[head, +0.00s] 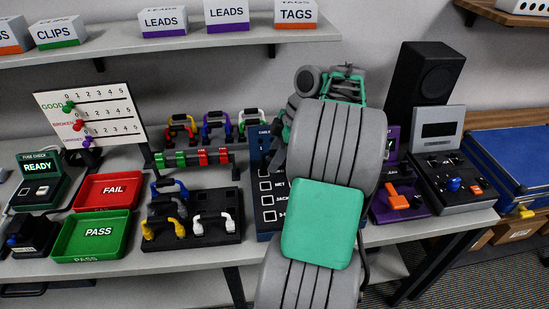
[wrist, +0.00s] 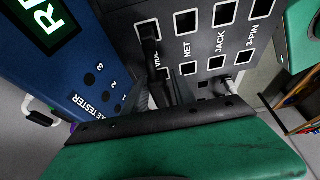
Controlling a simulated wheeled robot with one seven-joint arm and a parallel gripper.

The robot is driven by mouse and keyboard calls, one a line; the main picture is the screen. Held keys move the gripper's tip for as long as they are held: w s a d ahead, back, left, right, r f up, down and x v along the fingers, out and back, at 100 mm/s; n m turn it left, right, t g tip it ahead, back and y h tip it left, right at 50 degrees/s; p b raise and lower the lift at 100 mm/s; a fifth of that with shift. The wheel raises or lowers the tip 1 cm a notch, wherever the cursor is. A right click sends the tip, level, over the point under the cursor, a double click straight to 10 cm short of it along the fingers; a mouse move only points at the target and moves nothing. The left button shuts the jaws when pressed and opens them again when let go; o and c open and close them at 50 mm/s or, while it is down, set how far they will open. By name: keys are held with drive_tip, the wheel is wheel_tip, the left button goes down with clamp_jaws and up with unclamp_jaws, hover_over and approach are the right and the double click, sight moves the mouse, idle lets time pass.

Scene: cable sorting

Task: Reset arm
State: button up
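My arm rises through the middle of the head view and covers part of the cable tester (head: 268,222). In the wrist view, the tester's blue face (wrist: 75,85) and grey port panel (wrist: 205,50) are close in front of my gripper (wrist: 165,92). The gripper's dark fingers point at the panel, near the port at its left end. Whether they are apart, or hold anything, is unclear. A black plug-like piece (wrist: 150,48) is at that left-end port.
A red FAIL tray (head: 108,178), a green PASS tray (head: 92,256) and a black rack with coloured leads (head: 205,237) stand left of the tester. A purple device (head: 413,211), a grey meter (head: 465,205) and a black speaker (head: 425,72) are right. A shelf (head: 175,44) runs above.

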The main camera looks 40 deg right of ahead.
drive_tip(key=shift+o, duration=0.8)
drive_tip(key=shift+o, duration=0.6)
drive_tip(key=o, duration=0.5)
drive_tip(key=shift+c, duration=0.2)
wheel_tip(320, 180, up, 8)
drive_tip(key=p, duration=0.8)
